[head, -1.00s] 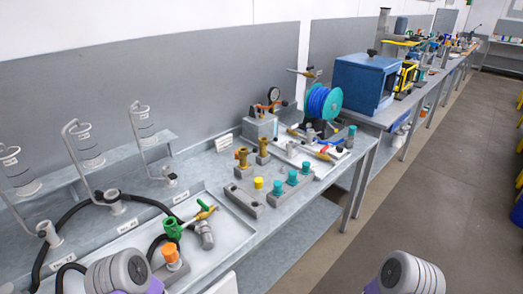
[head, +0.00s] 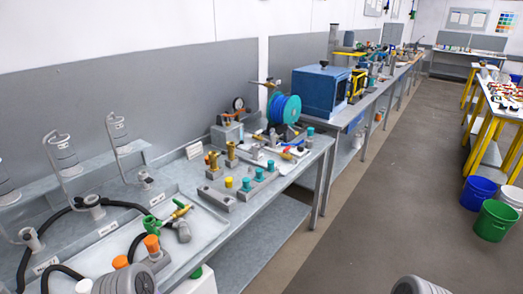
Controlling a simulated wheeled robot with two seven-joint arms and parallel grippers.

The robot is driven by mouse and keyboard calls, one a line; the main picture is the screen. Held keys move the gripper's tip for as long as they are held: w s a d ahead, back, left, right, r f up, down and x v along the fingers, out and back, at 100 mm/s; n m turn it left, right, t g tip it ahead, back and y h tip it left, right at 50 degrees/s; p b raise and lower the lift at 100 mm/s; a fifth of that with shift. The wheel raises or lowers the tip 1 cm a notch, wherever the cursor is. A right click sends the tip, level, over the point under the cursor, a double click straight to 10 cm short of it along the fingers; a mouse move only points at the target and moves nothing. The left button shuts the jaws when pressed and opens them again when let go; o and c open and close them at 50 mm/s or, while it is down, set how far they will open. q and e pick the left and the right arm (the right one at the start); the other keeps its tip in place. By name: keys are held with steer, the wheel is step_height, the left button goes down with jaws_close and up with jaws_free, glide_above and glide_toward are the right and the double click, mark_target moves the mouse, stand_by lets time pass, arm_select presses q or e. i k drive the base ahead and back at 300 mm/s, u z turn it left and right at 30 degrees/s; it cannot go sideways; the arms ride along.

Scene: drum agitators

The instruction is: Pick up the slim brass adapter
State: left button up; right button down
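Two upright brass fittings stand on the bench in the head view: a nearer one (head: 213,161) and one slightly farther back (head: 231,154). The farther one looks a little slimmer, but they are too small to be sure which is the slim brass adapter. Both stand at the grey blocks by the bench's middle, apart from each other. Only rounded grey parts of my arms show at the bottom edge. Neither of my grippers is in view.
A yellow cap (head: 228,182) and several teal caps sit beside the brass fittings. A blue hose reel (head: 284,108) and a blue box (head: 321,92) stand behind. A shallow tray (head: 200,240) holds hoses and valves. The floor (head: 350,220) right of the bench is clear up to the buckets (head: 496,221).

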mark_target(230, 148)
steer(key=z, duration=0.95)
steer(key=i, duration=1.55)
steer(key=u, duration=0.35)
steer(key=i, duration=1.05)
steer(key=u, duration=1.15)
